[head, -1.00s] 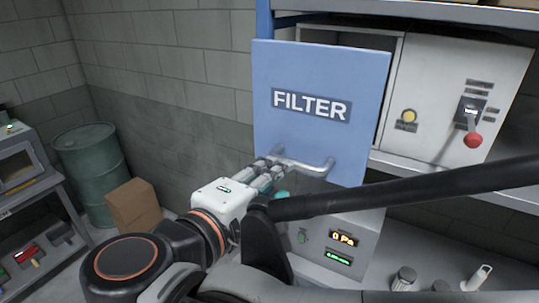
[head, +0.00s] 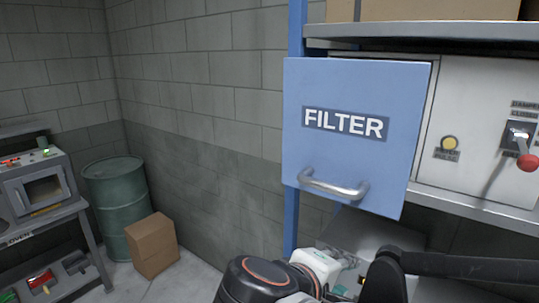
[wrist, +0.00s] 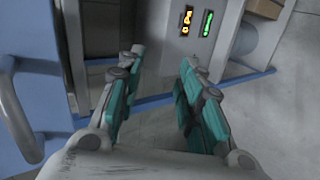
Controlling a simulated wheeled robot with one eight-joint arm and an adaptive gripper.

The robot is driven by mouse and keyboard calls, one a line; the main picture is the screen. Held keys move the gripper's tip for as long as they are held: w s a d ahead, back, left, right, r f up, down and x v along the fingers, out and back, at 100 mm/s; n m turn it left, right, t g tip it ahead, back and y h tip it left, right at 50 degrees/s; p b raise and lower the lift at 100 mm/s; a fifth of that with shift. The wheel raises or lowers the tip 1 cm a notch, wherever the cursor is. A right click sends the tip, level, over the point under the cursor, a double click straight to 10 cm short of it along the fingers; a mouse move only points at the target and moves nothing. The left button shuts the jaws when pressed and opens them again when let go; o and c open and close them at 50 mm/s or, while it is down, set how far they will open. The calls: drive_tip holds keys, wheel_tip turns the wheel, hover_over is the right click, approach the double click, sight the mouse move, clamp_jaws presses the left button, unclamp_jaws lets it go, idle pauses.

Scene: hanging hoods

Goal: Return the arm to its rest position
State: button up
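My gripper (wrist: 160,95) is open in the wrist view, its two teal-padded fingers apart with nothing between them. It points down toward the lower cabinet with the lit displays (wrist: 197,22). In the head view my arm is low at the bottom, and the gripper's fingers are mostly hidden behind my own arm. The blue FILTER panel (head: 345,85) hangs at a slant in front of the cabinet. Its metal handle (head: 333,188) is free, above and apart from my gripper. The handle also shows at the left of the wrist view (wrist: 18,110).
The white control cabinet (head: 470,80) with a yellow button (head: 449,143) and red-knobbed lever (head: 527,161) stands right, under a shelf (head: 430,38). A green drum (head: 118,200), cardboard box (head: 152,244) and oven bench (head: 45,215) stand left. Some floor between box and cabinet is clear.

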drive_tip(key=s+d+f+m+y+b, duration=0.1)
drive_tip(key=d+f+m+y+b, duration=0.1)
drive_tip(key=f+b, duration=0.4)
drive_tip(key=d+f+m+g+y+b, duration=0.1)
drive_tip(key=d+f+m+y+b, duration=0.2)
drive_tip(key=f+b, duration=0.4)
drive_tip(key=s+d+f+m+y+b, duration=0.1)
drive_tip(key=f+b, duration=0.5)
drive_tip(key=f, duration=1)
drive_tip(key=d+m+y, duration=0.1)
drive_tip(key=d+m, duration=0.1)
drive_tip(key=m, duration=0.1)
drive_tip(key=shift+s+f+g+b, duration=0.3)
drive_tip(key=shift+f+b, duration=0.05)
drive_tip(key=shift+d, duration=0.1)
